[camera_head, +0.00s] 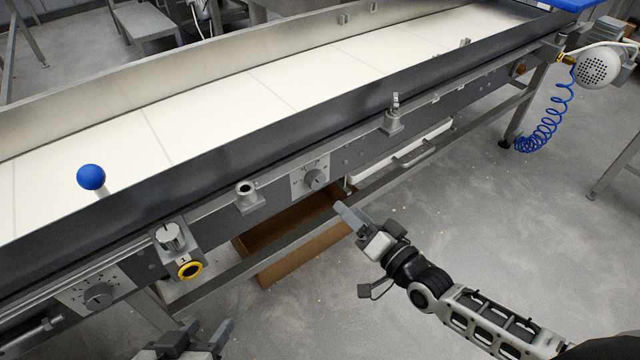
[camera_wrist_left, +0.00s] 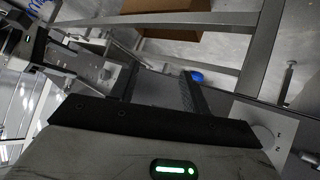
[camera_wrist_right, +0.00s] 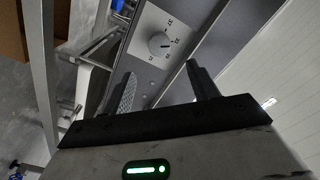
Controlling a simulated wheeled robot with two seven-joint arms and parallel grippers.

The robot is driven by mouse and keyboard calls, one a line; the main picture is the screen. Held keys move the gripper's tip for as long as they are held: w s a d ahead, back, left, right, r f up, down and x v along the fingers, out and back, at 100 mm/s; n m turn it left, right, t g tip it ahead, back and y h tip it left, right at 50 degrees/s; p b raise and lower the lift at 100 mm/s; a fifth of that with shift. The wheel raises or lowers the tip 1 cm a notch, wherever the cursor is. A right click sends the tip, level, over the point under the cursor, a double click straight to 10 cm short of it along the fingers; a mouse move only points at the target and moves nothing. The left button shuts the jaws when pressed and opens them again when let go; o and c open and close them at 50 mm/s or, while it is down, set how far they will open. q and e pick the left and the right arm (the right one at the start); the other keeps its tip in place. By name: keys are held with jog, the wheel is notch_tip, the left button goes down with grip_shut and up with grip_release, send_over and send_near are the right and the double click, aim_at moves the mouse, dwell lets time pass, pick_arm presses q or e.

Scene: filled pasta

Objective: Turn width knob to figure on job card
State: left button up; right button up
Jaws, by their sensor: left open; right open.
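A round grey knob (camera_head: 315,178) sits on a pale dial plate (camera_head: 300,190) on the conveyor's side. The right wrist view shows this knob (camera_wrist_right: 160,40) with a pointer and figures around it, too small to read surely. A second knob (camera_head: 98,297) sits on another dial plate (camera_head: 75,290) at the lower left. I cannot tell which is the width knob. No job card is recognisable. My right gripper (camera_head: 354,250) is open and empty, apart from the first knob, below and right of it. My left gripper (camera_head: 205,330) is open and empty at the bottom edge, right of the second knob.
A post with a blue ball (camera_head: 91,177) rises at the conveyor's left. A box with a yellow-ringed button (camera_head: 189,270) sticks out between the dials. A cardboard box (camera_head: 285,250) stands under the frame rail.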

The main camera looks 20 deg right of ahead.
aim_at(319, 182)
jog(key=b+x, duration=0.2)
jog(key=x, duration=0.9)
jog(key=shift+f, duration=0.1)
jog(key=c, duration=1)
